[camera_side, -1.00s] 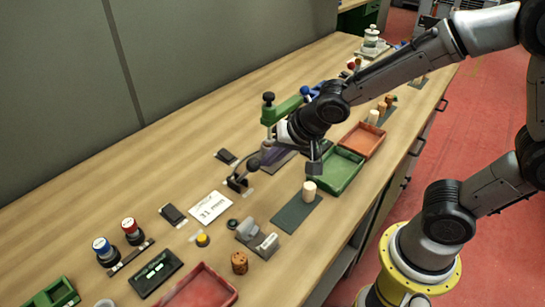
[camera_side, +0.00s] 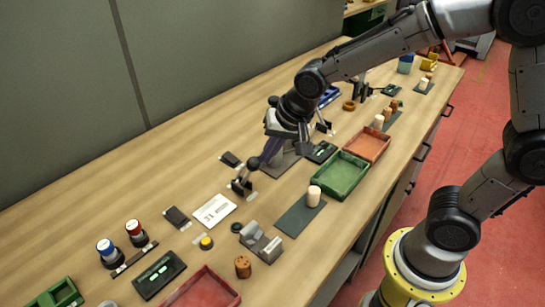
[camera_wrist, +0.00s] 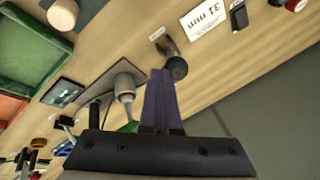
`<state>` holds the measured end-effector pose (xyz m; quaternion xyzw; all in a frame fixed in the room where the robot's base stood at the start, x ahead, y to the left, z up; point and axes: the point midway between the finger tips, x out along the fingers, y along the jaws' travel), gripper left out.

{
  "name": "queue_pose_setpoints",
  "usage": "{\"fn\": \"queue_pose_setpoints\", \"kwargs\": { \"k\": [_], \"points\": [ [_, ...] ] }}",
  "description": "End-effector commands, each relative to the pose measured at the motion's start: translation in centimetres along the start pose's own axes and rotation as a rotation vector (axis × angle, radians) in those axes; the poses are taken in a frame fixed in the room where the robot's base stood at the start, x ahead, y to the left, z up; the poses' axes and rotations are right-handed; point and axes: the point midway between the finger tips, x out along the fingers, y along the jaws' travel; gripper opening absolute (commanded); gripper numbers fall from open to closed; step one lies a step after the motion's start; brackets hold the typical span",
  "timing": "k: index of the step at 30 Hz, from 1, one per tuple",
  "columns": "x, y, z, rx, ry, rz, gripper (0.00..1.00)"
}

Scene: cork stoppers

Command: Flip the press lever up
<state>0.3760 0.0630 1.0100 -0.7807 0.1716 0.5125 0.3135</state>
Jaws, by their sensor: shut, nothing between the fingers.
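A lever with a dark ball knob (camera_side: 253,163) rises at a slant from a small dark bracket (camera_side: 240,187) on the bench. In the wrist view the knob (camera_wrist: 177,68) is just beside my fingertips; whether they touch cannot be told. My gripper (camera_wrist: 160,74) has its purple-grey fingers together with nothing between them. In the side view my gripper (camera_side: 268,152) points down to the knob from the right. The green press is mostly hidden behind my wrist; a bit of green (camera_wrist: 130,127) and a grey cylindrical part (camera_wrist: 124,84) show in the wrist view.
A white card marked 31 mm (camera_side: 214,209) and a dark block (camera_side: 177,217) lie left of the lever. A green tray (camera_side: 342,176), an orange tray (camera_side: 368,143) and a mat with a cork (camera_side: 314,196) stand to the right.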

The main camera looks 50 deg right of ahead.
Motion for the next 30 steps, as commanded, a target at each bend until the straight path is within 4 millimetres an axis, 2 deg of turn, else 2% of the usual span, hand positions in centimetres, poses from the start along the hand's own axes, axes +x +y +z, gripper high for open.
{"fn": "queue_pose_setpoints", "kwargs": {
  "k": [14, 27, 30],
  "points": [
    [0.8, -3.7, -4.2, 0.020, -0.266, 0.237, 0.00],
    [2.8, -6.3, -7.3, 0.036, -0.496, 0.442, 0.00],
    [3.2, -6.8, -7.9, 0.035, -0.491, 0.438, 0.00]
  ]
}}
